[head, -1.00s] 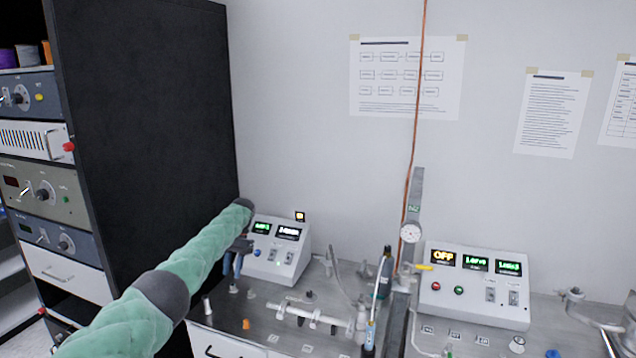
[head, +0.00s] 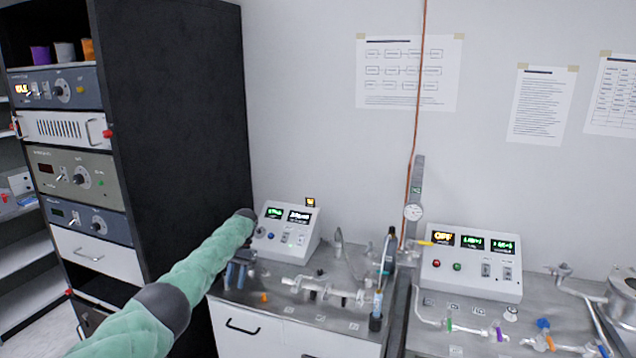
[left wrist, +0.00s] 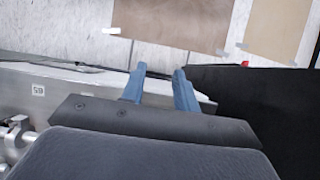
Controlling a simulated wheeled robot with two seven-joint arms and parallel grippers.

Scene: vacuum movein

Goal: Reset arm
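My left arm, in a green sleeve with dark joints, reaches in from the lower left in the head view. Its left gripper (head: 236,277) has blue fingers pointing down at the left end of the metal bench (head: 340,334), beside the left control box (head: 287,230). In the left wrist view, the two blue fingers (left wrist: 160,72) stand apart with nothing between them, so the gripper is open and empty. Whether it touches the bench cannot be told. My right gripper is in neither view.
A black equipment rack (head: 180,130) stands close to the left of my arm. Glass tubing (head: 325,287) and a metal post (head: 413,200) stand on the bench. A second control box (head: 470,263) sits to the right.

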